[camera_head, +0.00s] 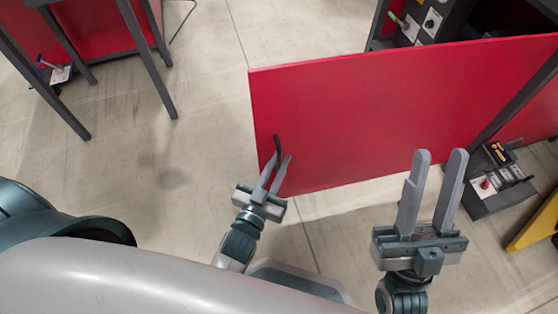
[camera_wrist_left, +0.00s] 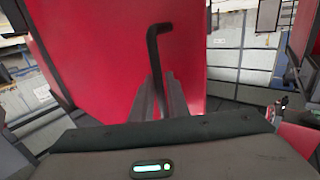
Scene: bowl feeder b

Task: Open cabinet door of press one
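The red cabinet door (camera_head: 370,115) stands swung out from the dark cabinet frame (camera_head: 510,95) on the right, and its panel also fills the middle of the left wrist view (camera_wrist_left: 110,60). A dark bent handle (camera_head: 277,146) is on its left part near the lower edge; in the left wrist view the handle (camera_wrist_left: 154,60) rises from between my fingers. My left gripper (camera_head: 278,160) has a finger on each side of the handle and appears closed on it, with no clear gap showing. My right gripper (camera_head: 440,155) is open and empty, in front of the door's lower right part.
A control box (camera_head: 495,185) with a red button sits low beside the cabinet on the right. A yellow part (camera_head: 535,225) lies near the right edge. A dark-legged red stand (camera_head: 100,45) is at the upper left. The floor (camera_head: 190,130) between is clear.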

